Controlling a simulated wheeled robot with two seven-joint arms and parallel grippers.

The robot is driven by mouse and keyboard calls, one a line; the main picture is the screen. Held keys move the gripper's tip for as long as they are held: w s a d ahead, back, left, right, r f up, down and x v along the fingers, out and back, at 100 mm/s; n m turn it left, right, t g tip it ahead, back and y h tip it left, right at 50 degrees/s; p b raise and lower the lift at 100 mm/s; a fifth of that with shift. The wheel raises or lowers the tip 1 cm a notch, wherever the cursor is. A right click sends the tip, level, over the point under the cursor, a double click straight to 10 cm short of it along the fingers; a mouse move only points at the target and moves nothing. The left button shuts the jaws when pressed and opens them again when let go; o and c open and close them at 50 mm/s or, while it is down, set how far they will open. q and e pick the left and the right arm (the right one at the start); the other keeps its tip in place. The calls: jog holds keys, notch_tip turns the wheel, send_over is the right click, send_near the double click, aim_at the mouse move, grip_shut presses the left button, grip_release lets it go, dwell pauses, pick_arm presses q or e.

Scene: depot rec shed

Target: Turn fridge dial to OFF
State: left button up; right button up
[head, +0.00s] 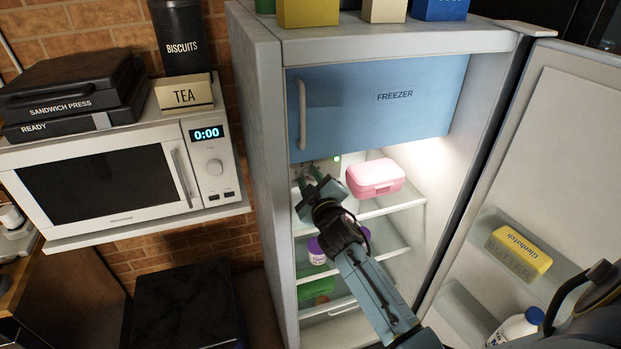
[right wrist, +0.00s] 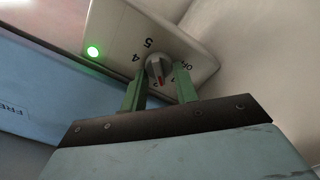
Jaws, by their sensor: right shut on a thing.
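In the right wrist view the fridge dial (right wrist: 157,68) is a small grey knob with a red pointer mark, on a pale control panel (right wrist: 112,28). The panel is marked with numbers and OFF. The red mark points toward the low numbers, near 1 and 2, and is not at OFF; its exact setting is hard to read. My right gripper (right wrist: 160,74) has its two green fingers on either side of the dial and is shut on it. In the head view my right gripper (head: 307,178) reaches under the freezer door and hides the dial. My left gripper is out of view.
The blue freezer door (head: 385,115) is shut just above my gripper. A pink box (head: 375,177) sits on the top shelf to the right. The fridge door (head: 520,150) stands open at right. A green light (right wrist: 93,51) glows on the panel.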

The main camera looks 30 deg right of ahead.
jog(key=n, duration=0.4)
jog(key=shift+a+n, duration=0.1)
jog(key=shift+n, duration=0.3)
jog(key=n, duration=0.3)
jog(key=shift+f+n, duration=0.1)
jog(key=shift+n, duration=0.2)
jog(key=n, duration=0.3)
jog(key=shift+f+n+p, duration=0.1)
jog(key=shift+n+p, duration=0.2)
jog(key=shift+p, duration=0.05)
jog(key=shift+f+n+p, duration=0.15)
jog(key=shift+n+p, duration=0.15)
jog(key=shift+n, duration=1.9)
jog(key=o, duration=1)
jog(key=shift+c, duration=0.2)
jog(key=b+v, duration=0.1)
jog(key=v, duration=1.2)
jog(key=shift+s, duration=0.2)
